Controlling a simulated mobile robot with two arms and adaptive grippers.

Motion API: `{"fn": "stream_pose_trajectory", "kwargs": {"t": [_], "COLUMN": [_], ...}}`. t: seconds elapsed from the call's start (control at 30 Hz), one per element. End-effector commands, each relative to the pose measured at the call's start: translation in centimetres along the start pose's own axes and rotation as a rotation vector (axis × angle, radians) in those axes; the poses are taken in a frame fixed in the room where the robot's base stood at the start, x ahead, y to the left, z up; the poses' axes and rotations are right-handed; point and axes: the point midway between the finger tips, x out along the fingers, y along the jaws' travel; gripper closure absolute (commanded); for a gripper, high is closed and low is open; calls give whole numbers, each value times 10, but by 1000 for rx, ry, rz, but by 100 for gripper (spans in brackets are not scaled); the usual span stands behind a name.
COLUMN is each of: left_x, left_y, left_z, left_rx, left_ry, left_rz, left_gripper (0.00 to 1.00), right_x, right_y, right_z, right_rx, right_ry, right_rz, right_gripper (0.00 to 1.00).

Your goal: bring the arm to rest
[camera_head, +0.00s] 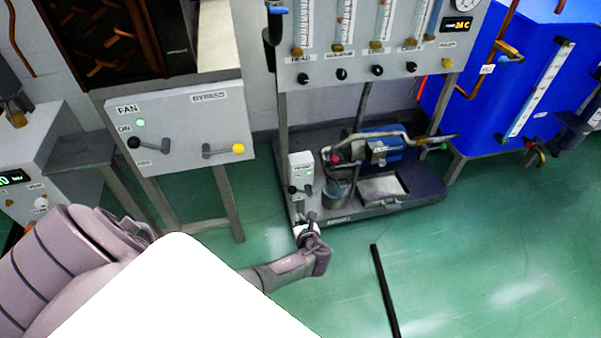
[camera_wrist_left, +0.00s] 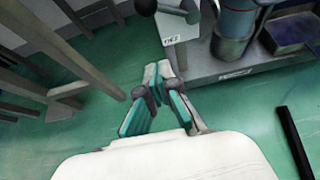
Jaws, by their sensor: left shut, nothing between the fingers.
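My left arm comes in from the left in the head view, partly hidden behind a white panel. My left gripper (camera_head: 308,224) is just in front of the low pump stand (camera_head: 345,214), below the small grey switch box (camera_head: 301,172). In the left wrist view the fingers of my left gripper (camera_wrist_left: 158,80) meet at their tips, with nothing between them. The switch box (camera_wrist_left: 178,24) shows just beyond the fingertips there. I cannot tell whether the fingers touch anything. My right gripper is not in view.
A grey fan panel (camera_head: 180,125) on legs stands at the left. A flowmeter panel (camera_head: 370,60) rises above the pump stand. A blue tank (camera_head: 500,110) stands at the right. A black bar (camera_head: 385,290) crosses the green floor, which is otherwise clear in front.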

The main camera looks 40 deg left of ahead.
Motion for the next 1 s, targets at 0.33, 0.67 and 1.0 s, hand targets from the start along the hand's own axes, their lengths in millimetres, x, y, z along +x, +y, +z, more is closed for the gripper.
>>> {"fn": "stream_pose_trajectory", "kwargs": {"t": [0.33,0.67,1.0], "left_x": [-4,-4,-48], "left_y": [0,0,13], "left_z": [0,0,-16], "left_rx": [0,0,-413], "left_ry": [0,0,118], "left_rz": [0,0,68], "left_gripper": [100,100,100], "right_x": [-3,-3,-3], "right_y": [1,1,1], "right_z": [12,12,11], "right_rx": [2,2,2], "right_ry": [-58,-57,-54], "right_rz": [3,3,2], "right_gripper": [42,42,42]}}
